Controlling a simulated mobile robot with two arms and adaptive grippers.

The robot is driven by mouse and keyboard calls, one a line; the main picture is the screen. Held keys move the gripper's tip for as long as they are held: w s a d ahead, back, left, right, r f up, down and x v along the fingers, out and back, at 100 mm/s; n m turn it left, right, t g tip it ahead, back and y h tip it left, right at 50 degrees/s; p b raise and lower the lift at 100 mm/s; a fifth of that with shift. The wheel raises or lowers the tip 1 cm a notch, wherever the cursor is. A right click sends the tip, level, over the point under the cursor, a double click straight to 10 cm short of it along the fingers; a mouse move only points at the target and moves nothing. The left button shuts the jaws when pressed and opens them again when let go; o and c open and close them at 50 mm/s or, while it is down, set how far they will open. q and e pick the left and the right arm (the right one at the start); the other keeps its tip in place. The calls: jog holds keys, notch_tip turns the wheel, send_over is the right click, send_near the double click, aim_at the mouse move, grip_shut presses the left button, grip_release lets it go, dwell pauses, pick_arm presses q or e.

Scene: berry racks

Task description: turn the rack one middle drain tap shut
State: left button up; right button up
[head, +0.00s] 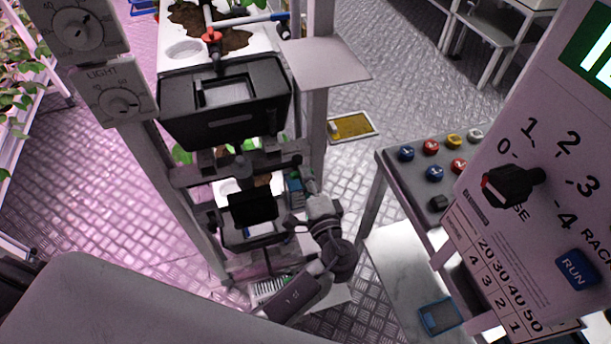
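The rack (320,90) stands in front of me with its tiers one above another. On the top tier a red tap handle (212,37) sits on a dark pipe, beside a blue-and-white lever or pipe (250,20). The middle tier lies below the black box (225,118), largely in shadow; I cannot make out its drain tap or how its handle stands. My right gripper is out of view.
Dial boxes (120,101) hang on the rack's left post. A grey plate (325,63) juts from the right post. At right stand a button console (425,160) and a pale panel with a black knob (510,187). A yellow tray (353,127) lies on the floor.

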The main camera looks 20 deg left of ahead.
pick_arm(q)
jog(key=o, duration=0.4)
jog(key=shift+c, duration=0.2)
jog(key=v, duration=1.2)
jog(key=s+a+f+m+g+h, duration=0.1)
jog(key=s+f+g+h, duration=0.1)
jog(key=f, duration=0.8)
jog(key=s+a+f+g+h, duration=0.2)
jog(key=s+f+g, duration=0.1)
jog(key=f, duration=0.6)
jog(key=s+a+f+m+g+h, duration=0.1)
jog(key=s+f+g+h, duration=0.1)
jog(key=f, duration=0.8)
jog(key=s+a+f+n+g+h, duration=0.2)
jog(key=s+a+f+n, duration=0.3)
jog(key=s+f, duration=0.4)
jog(key=s+a+f+n+g+h, duration=0.2)
jog(key=s+a+f+n+g, duration=0.3)
jog(key=s, duration=1.1)
notch_tip(320, 180, down, 5)
jog(key=shift+s+a+r+n, duration=0.15)
jog(key=shift+s+a+n, duration=0.25)
jog(key=shift+a, duration=0.8)
